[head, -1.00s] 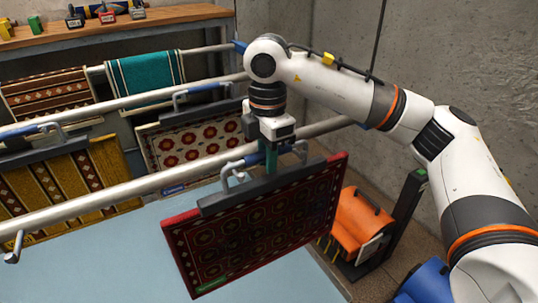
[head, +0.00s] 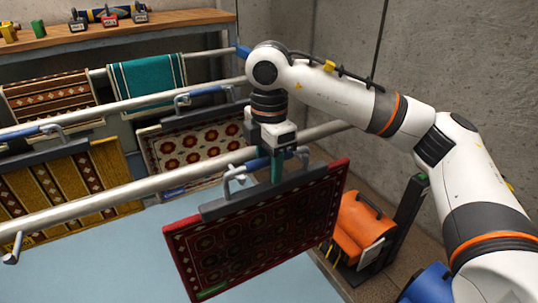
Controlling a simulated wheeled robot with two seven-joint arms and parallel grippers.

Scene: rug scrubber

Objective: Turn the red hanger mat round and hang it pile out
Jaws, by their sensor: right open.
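The red hanger mat (head: 255,235) hangs tilted in view from a dark hanger bar (head: 222,205) at the near rail (head: 120,195). Its dark red patterned face is towards me, with a small green tag at its lower left corner. I cannot tell whether this face is pile or backing. One hanger hook (head: 230,178) shows at the rail, another right of my gripper. My right gripper (head: 277,172) points down at the middle of the hanger bar, open, with a green finger close to the bar. The other finger is largely hidden. My left gripper is not in view.
Further rails hold a cream mat with red flowers (head: 195,145), a teal mat (head: 148,85), a brown striped mat (head: 48,103) and a yellow mat (head: 70,195). An orange machine (head: 360,225) stands right of the red mat. A wooden bench (head: 150,27) is at the back.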

